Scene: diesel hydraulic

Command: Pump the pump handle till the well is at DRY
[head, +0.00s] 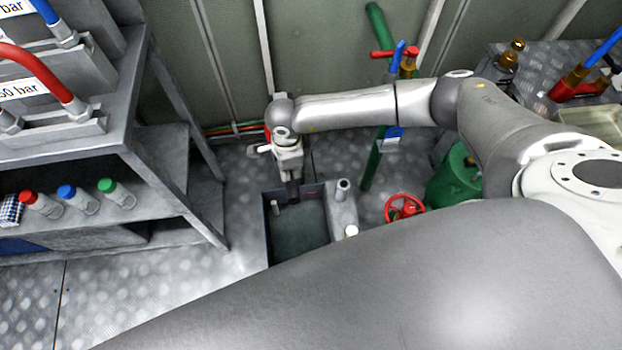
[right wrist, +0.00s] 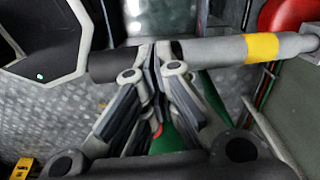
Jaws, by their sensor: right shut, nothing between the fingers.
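The pump handle (right wrist: 218,51) is a grey bar with a black grip and a yellow band, running across the upper part of the right wrist view. My right gripper (right wrist: 156,55) is shut and empty, its fingertips at the bar and overlapping it in the picture; I cannot tell whether they touch. In the head view my right gripper (head: 292,194) points down at the back edge of the well (head: 298,238), a rectangular floor pit with a dark greenish bottom. The handle is not clearly seen there. No DRY mark is readable. My left gripper is out of view.
A metal shelf (head: 165,155) with capped bottles stands left of the well. A red valve wheel (head: 404,208), a green tank (head: 455,180) and a green pipe (head: 374,160) are to the right. My large grey arm link covers the front.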

